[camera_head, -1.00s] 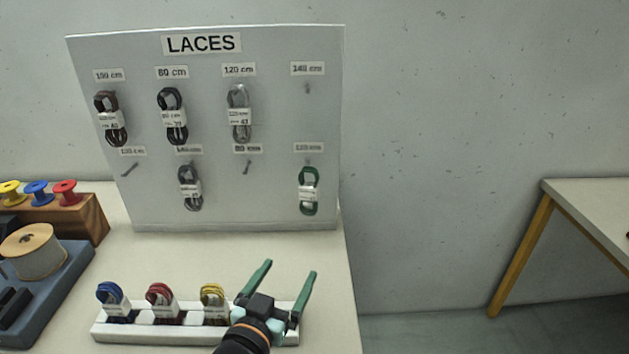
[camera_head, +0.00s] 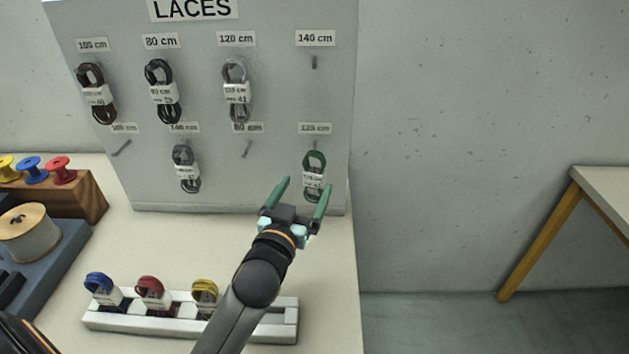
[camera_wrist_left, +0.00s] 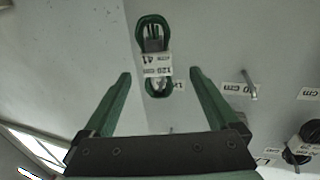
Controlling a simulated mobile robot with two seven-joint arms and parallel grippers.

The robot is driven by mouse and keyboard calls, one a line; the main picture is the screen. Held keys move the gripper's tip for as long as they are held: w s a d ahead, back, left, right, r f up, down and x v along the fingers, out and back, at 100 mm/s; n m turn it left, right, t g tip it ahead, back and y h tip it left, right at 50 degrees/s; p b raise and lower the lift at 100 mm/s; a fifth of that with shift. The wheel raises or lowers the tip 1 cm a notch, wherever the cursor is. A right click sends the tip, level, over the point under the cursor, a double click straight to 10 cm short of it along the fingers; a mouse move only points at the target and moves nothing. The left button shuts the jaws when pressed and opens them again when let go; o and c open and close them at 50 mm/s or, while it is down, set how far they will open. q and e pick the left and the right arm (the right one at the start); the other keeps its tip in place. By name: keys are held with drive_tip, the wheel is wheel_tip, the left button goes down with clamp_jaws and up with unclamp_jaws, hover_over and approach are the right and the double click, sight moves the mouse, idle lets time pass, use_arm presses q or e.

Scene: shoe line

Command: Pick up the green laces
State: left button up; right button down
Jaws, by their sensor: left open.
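The green laces (camera_head: 314,162) hang as a bundle with a white paper band from a hook at the lower right of the grey LACES board (camera_head: 215,140). My left gripper (camera_head: 304,196) is open and empty, just in front of and below the bundle in the head view. In the left wrist view the green laces (camera_wrist_left: 154,38) show beyond the fingertips, roughly in line with the gap of the left gripper (camera_wrist_left: 159,78). The fingers look apart from the laces. My right gripper is not in view.
Black, brown and grey lace bundles hang on other hooks; a grey bundle (camera_head: 186,170) hangs left of the green one. A white rack (camera_head: 140,322) with blue, red and yellow laces stands in front. Spools (camera_head: 30,232) are at left. Right of the board is bare wall.

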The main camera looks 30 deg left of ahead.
sight(313, 176)
use_arm(q)
drive_tip(key=shift+w+r, duration=0.2)
drive_tip(key=shift+w, duration=0.4)
drive_tip(key=shift+w+a+r+p, duration=0.15)
drive_tip(key=shift+w+p, duration=0.1)
drive_tip(key=shift+w, duration=0.85)
drive_tip(key=shift+w+a+f+p, duration=0.1)
drive_tip(key=shift+w+p, duration=0.1)
drive_tip(key=shift+w, duration=0.85)
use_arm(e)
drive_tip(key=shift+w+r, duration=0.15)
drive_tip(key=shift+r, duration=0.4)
